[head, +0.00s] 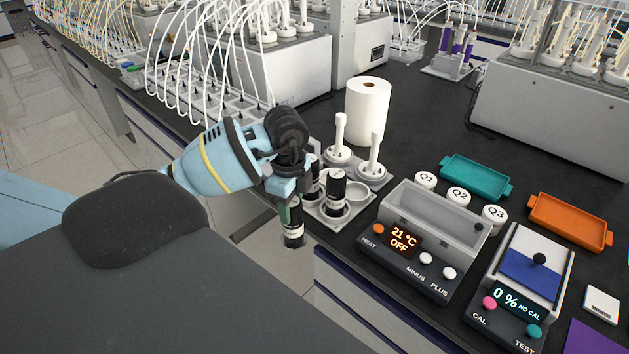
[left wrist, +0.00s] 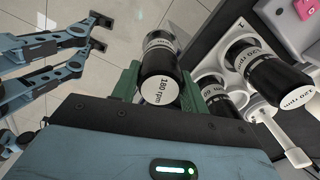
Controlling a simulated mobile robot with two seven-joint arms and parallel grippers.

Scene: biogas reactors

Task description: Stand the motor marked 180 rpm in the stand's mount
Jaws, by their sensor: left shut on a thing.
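The black motor (head: 293,228) hangs upright, clear of the bench's front edge. In the left wrist view its white end label reads 180 rpm (left wrist: 159,88). My left gripper (head: 287,207) is shut on this motor, with green fingers on both sides. A light tray (head: 330,217) on the bench holds two other black motors. One reads 120 rpm (left wrist: 278,76); the other's label (left wrist: 212,88) is partly hidden. An empty round recess (head: 357,192) shows beside them. Two white upright pieces on round bases (head: 340,150) stand behind; I cannot tell which part is the stand's mount. My right gripper (left wrist: 98,32) is open and empty.
A paper roll (head: 368,110) stands behind the tray. A heater box (head: 425,235) reading 21 °C OFF is to its right, then a tester (head: 525,275). Tubed reactor rows (head: 215,95) are behind left. The air in front of the bench edge is free.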

